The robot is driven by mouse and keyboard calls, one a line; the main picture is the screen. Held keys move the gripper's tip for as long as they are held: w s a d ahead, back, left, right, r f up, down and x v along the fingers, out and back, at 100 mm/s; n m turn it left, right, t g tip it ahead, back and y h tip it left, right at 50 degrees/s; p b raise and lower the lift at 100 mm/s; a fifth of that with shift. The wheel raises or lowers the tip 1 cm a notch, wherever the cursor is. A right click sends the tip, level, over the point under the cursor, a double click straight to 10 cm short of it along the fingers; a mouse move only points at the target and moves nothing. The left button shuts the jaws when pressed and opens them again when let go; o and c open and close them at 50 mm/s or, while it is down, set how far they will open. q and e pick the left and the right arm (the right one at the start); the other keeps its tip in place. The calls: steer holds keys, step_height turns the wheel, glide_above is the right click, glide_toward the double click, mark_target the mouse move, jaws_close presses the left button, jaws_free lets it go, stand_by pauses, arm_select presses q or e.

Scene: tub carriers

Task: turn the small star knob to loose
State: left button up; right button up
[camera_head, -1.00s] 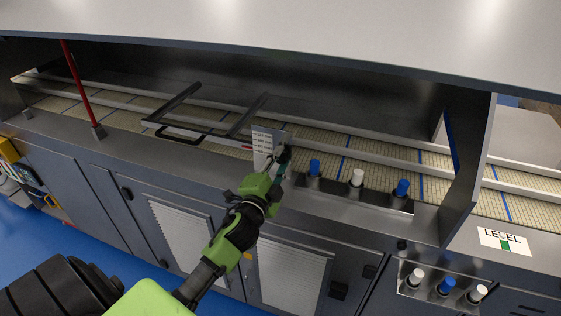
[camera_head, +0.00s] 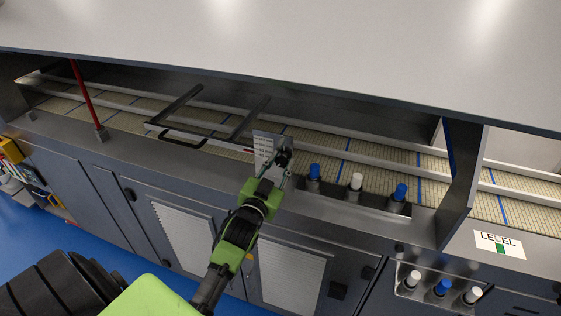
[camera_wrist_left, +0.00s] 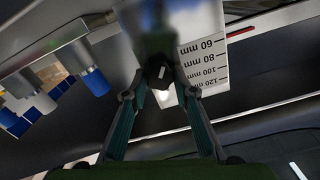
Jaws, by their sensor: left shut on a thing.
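The small star knob (camera_head: 285,157) is dark and sits at the right edge of a pale scale plate (camera_head: 264,143) on the conveyor's front edge. In the left wrist view the knob (camera_wrist_left: 158,74) is black with a small white mark. The plate (camera_wrist_left: 205,62) there reads 60 to 120 mm, upside down. My left gripper (camera_head: 280,172) reaches in from below and is shut on the knob. In the left wrist view its two fingers (camera_wrist_left: 160,94) lie on either side of the knob. The knob's far side is hidden. My right gripper is not in view.
A dark guide frame (camera_head: 180,135) lies left of the plate over the tiled belt. Blue and white push knobs (camera_head: 356,181) stand close to its right. A red rod (camera_head: 86,98) stands at far left. A large grey hood (camera_head: 300,65) overhangs the belt.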

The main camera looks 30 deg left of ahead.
arm_select(q)
steer(key=shift+n, duration=0.9)
steer(key=o, duration=1.1)
steer(key=shift+s, duration=0.1)
steer(key=v, duration=1.1)
steer(key=shift+s, duration=0.4)
steer(key=shift+f, duration=0.15)
